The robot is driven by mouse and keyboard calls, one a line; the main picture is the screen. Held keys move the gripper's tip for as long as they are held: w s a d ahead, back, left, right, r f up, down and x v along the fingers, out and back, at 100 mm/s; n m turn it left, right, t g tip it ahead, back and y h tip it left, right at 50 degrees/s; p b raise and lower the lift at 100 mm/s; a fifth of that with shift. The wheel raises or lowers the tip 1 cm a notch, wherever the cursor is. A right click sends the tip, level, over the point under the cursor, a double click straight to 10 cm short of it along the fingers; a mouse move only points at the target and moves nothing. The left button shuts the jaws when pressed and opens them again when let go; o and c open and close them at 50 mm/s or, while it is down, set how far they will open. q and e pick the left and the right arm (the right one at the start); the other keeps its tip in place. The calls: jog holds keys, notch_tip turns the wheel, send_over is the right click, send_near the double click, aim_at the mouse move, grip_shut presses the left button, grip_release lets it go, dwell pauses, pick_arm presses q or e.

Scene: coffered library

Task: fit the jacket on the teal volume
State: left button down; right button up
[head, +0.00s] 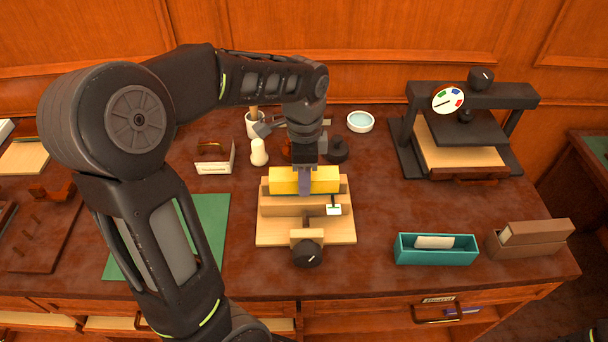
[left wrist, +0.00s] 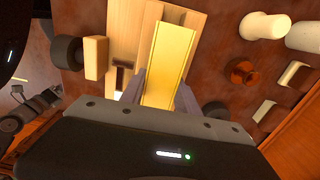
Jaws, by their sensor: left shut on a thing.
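A yellow, book-like block (head: 285,181) lies in a wooden cradle with a screw clamp (head: 270,236). My left gripper (head: 306,185) points down onto it, shut on the yellow block; the left wrist view shows the two fingers (left wrist: 158,92) on either side of the yellow block (left wrist: 167,65). A teal open-topped box-like piece (head: 435,257), with a cream piece inside it, stands at the front right. I cannot tell which piece is the jacket, nor any teal volume other than this teal piece.
A black press with a dial (head: 448,98) stands at the back right. A brown box (head: 528,240) is at the right edge. A green mat (head: 212,225) lies left of the cradle. Small jars, a white-topped bottle (head: 259,152) and a card holder (head: 214,160) stand behind.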

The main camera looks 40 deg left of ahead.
pick_arm(q)
jog(key=c, duration=0.8)
grip_release()
jog(key=shift+r+p, duration=2.5)
jog(key=shift+r, duration=0.5)
